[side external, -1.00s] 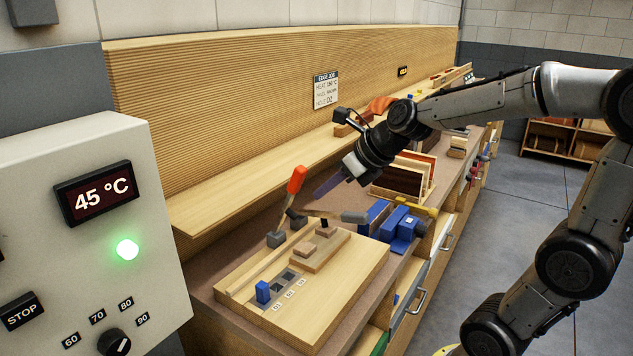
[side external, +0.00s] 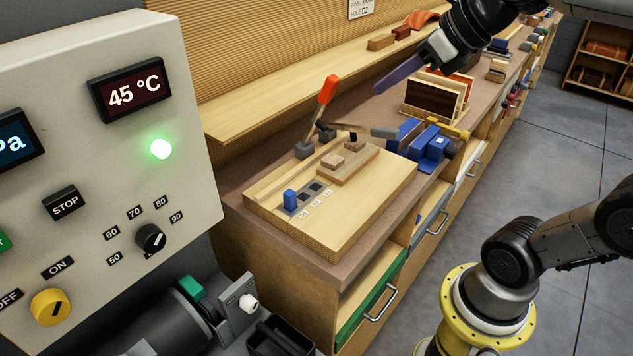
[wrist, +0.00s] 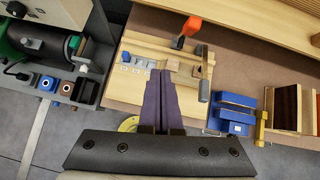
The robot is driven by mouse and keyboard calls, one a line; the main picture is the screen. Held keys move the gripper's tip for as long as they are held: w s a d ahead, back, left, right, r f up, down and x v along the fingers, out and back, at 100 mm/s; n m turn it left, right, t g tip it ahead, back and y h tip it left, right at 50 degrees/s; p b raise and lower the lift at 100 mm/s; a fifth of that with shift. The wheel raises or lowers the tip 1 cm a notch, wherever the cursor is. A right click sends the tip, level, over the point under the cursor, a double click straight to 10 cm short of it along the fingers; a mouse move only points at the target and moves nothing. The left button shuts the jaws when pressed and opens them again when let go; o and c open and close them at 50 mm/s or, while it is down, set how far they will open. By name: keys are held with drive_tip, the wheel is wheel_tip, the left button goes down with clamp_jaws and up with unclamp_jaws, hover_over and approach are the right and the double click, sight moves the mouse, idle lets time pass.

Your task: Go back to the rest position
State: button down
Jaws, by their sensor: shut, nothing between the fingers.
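My gripper (side external: 380,88) has long purple fingers, closed together with nothing between them. In the side view it hangs in the air above the bench, right of the orange clamp handle (side external: 328,90) and apart from it. In the wrist view the shut fingers (wrist: 161,75) point over the light wooden jig board (wrist: 115,85). The board (side external: 345,238) lies on the bench and carries a blue block (side external: 290,200) and a small stepped wooden piece. The upper part of my arm is cut off by the side view's top edge.
A blue vise (side external: 432,148) and a rack of dark veneer panels (side external: 432,100) stand right of the board. A control panel (side external: 75,150) reads 45 °C with a green light. A shelf (side external: 300,110) runs along the back wall.

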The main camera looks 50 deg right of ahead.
drive_tip(key=s+a+f+n+g, duration=0.1)
drive_tip(key=s+f+n, duration=0.2)
drive_tip(key=n, duration=0.8)
drive_tip(key=s+f+n+g, duration=0.1)
drive_tip(key=s+f+n, duration=0.3)
drive_tip(key=n, duration=0.7)
drive_tip(key=s+a+f+n+g+h, duration=0.1)
drive_tip(key=s+f+n, duration=0.3)
drive_tip(key=n, duration=0.8)
drive_tip(key=shift+a+f, duration=0.3)
